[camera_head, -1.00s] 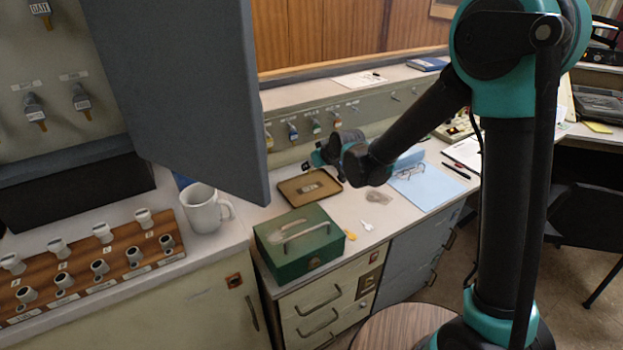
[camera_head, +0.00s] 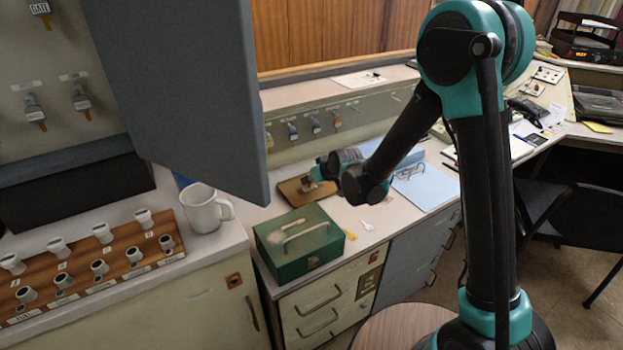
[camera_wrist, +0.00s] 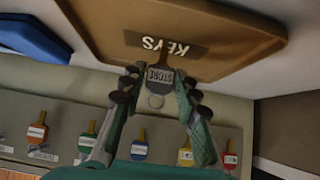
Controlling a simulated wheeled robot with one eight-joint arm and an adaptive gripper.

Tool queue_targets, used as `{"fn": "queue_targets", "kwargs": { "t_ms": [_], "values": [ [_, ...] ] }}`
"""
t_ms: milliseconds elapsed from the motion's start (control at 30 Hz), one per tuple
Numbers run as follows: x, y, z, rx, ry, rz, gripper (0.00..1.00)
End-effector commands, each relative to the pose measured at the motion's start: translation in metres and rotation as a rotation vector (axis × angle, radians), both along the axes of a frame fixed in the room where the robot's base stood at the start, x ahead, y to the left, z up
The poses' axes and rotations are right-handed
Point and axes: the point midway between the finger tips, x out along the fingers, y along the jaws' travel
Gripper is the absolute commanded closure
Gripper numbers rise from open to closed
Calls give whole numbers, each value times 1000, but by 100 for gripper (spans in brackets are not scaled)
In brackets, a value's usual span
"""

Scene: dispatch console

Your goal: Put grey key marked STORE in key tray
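The grey key marked STORE (camera_wrist: 160,76) is between the two fingertips of my gripper (camera_wrist: 161,88) in the wrist view, its label towards the camera and its ring showing. The fingers appear closed on its sides. The brown key tray (camera_wrist: 225,30), with a label reading KEYS, lies beyond the key, which overlaps the label and near rim. In the head view my gripper (camera_head: 314,181) is at the tray (camera_head: 289,192), covering part of it. The key cannot be made out clearly there, and its height over the tray is hard to judge.
A green cash box (camera_head: 298,243) stands in front of the tray. A grey cabinet door (camera_head: 190,90) juts out at left, near a white mug (camera_head: 204,208). A blue folder (camera_head: 428,187) lies to the right. Coloured keys hang on the back panel (camera_wrist: 60,117).

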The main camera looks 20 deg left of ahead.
Motion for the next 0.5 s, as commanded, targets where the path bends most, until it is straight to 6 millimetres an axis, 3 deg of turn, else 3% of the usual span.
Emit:
{"fn": "queue_targets", "kwargs": {
  "t_ms": [100,500],
  "values": [
    [0,0,0,0,0,0,53],
    [-2,-2,5,0,0,0,53]
  ]
}}
